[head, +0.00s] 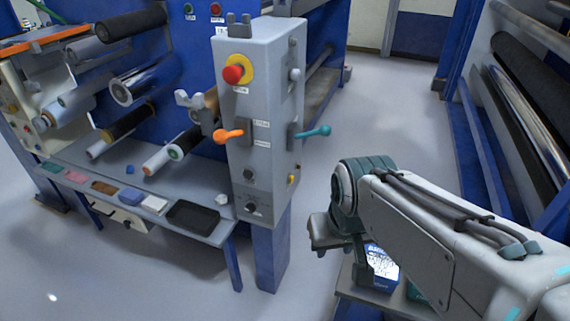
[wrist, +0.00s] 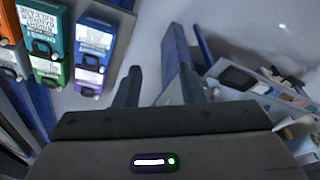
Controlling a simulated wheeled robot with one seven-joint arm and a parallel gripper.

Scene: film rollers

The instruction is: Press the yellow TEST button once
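A small yellow button (head: 292,179) sits low on the right side face of the grey control box (head: 262,110). Its label is too small to read. A red mushroom button on a yellow disc (head: 233,72) is higher on the box's front face. My gripper (head: 328,234) is right of and below the box, apart from it, in the head view. In the wrist view my gripper (wrist: 160,75) has its two fingers spread with nothing between them. The yellow button cannot be made out in the wrist view.
An orange lever (head: 229,135) and a teal lever (head: 314,131) stick out from the box. A shelf with a black tray (head: 194,217) extends left. Several coloured labelled containers (wrist: 92,45) stand on a surface below my arm. Grey floor is open behind the box.

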